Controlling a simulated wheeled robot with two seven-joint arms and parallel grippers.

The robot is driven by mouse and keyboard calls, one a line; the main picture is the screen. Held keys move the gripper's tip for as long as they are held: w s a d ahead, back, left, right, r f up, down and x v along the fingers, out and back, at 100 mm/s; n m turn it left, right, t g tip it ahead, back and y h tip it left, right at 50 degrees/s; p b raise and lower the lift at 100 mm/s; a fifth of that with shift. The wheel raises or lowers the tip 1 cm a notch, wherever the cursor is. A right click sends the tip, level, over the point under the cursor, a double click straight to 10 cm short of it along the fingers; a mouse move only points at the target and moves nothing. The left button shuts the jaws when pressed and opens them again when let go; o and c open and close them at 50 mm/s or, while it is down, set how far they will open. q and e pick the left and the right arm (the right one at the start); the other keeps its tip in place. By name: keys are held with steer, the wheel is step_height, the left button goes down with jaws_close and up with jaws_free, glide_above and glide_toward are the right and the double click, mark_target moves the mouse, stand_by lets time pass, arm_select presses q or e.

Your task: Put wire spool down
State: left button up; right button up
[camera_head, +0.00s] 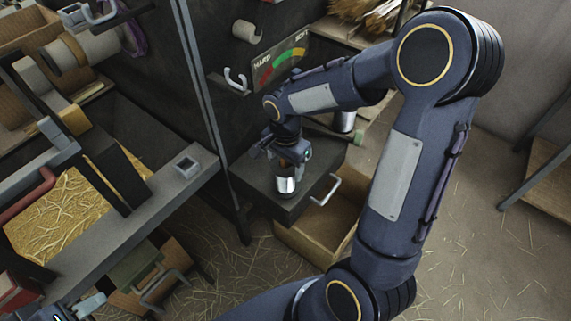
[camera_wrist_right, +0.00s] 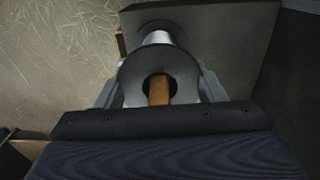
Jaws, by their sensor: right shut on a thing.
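A wire spool (camera_head: 287,184) with shiny silver wire is in my right gripper (camera_head: 290,155), over the dark shelf (camera_head: 262,188) at the middle. I cannot tell whether its bottom touches the shelf. In the right wrist view its dark round flange (camera_wrist_right: 135,72) sits between the fingers of the right gripper (camera_wrist_right: 158,88), with a brown piece in its central hole. A second silver spool (camera_head: 345,121) stands further back, and a silver one shows beyond the flange in the right wrist view (camera_wrist_right: 157,37). My left gripper (camera_head: 88,304) is only partly in view at the bottom left.
A wooden crate (camera_head: 318,238) is on the straw-strewn floor below the shelf. A white handle (camera_head: 326,190) sticks out at the shelf's front. A panel with a coloured HARD-SOFT gauge (camera_head: 280,62) is behind. A workbench (camera_head: 130,235) with straw is at left.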

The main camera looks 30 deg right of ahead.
steer(key=shift+f, duration=0.15)
steer(key=o, duration=1.4)
steer(key=shift+c, duration=0.2)
